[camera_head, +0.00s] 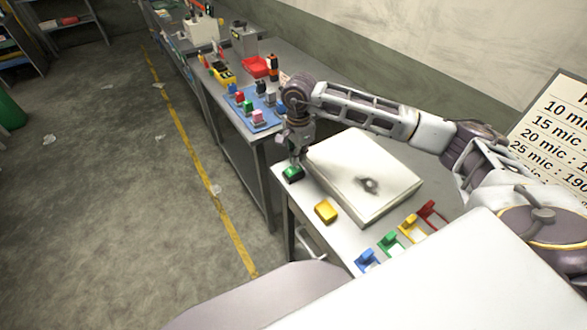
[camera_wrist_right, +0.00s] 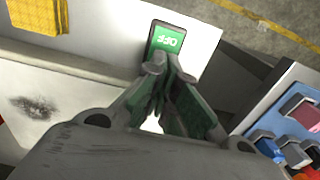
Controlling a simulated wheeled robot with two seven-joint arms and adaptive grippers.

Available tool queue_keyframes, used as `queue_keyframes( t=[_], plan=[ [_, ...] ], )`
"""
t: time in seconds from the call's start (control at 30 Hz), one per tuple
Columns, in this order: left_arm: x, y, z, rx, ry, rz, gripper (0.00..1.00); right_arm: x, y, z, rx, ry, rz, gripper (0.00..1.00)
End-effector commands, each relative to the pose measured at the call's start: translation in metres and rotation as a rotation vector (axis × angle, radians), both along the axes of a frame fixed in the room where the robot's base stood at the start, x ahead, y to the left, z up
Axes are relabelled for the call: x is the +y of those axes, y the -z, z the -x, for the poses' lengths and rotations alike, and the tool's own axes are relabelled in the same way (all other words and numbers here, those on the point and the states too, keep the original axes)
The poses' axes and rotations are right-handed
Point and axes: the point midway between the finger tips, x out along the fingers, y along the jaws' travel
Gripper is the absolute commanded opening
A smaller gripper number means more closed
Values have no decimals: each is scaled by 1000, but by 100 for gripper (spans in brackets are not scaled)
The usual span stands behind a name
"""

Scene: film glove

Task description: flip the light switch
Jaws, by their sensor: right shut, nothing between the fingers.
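The light switch (camera_head: 292,174) is a small green block near the front corner of the workbench (camera_head: 308,193). In the right wrist view its green face (camera_wrist_right: 167,38) reads "OFF", upside down. My right gripper (camera_head: 298,158) is above the switch, and in the wrist view its shut fingertips (camera_wrist_right: 167,62) are at the switch's near edge. I cannot tell whether they touch it. The fingers hold nothing. My left gripper is not in view.
A white box (camera_head: 350,160) with a dark smudge stands beside the switch. A yellow block (camera_head: 326,211) and several coloured holders lie nearer. A blue tray (camera_head: 262,122) with coloured blocks is on the farther table. The floor at left is mostly clear.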

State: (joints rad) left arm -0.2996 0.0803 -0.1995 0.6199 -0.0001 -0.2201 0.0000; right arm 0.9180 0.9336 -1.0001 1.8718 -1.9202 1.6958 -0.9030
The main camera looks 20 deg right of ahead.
Motion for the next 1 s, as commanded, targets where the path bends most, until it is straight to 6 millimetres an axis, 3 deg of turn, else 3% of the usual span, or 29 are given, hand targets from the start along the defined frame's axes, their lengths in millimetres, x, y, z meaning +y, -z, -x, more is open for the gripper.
queue_keyframes(
  t=[1.0],
  plan=[
    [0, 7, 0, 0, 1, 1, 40, 0, 8, 0, 0, 0, 0, 0]
  ],
)
